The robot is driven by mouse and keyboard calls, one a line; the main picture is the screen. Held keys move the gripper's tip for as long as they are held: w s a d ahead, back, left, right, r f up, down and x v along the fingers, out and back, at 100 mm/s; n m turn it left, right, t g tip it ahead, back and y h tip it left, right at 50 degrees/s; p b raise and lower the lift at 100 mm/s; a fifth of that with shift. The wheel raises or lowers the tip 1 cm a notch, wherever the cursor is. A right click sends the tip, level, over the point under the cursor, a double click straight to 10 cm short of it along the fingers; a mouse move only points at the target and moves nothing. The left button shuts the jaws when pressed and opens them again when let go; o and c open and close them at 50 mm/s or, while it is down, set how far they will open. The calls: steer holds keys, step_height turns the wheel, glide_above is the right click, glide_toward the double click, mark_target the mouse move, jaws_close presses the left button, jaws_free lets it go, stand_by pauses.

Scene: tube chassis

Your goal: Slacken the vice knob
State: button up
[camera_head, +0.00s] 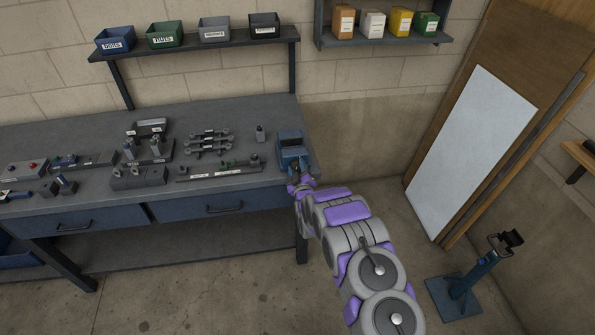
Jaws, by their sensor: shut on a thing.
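The blue vice (291,147) stands at the right end of the grey workbench (262,110). My arm reaches up to the bench's right front corner. My gripper (298,178) is at the near side of the vice, shut around what appears to be the vice knob. The knob itself is mostly hidden by the gripper and too small to make out clearly.
Several small metal fixtures (209,143) lie on the bench left of the vice. A shelf with labelled bins (165,35) hangs above. A blue stand (470,275) is on the floor at right.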

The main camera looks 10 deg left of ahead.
steer(key=n+b, duration=0.1)
steer(key=n, duration=0.4)
steer(key=shift+n+b, duration=0.3)
steer(key=n+b, duration=0.1)
steer(key=n, duration=0.3)
steer(key=shift+b, duration=0.35)
steer(key=n+b, duration=0.2)
steer(key=n, duration=0.3)
steer(key=shift+f+b, duration=0.1)
steer(key=shift+b, duration=0.2)
steer(key=n+b, duration=0.2)
steer(key=n, duration=0.2)
steer(key=shift+b, duration=0.4)
steer(key=shift+r+n, duration=0.2)
steer(key=shift+n, duration=0.1)
steer(key=shift+r, duration=0.1)
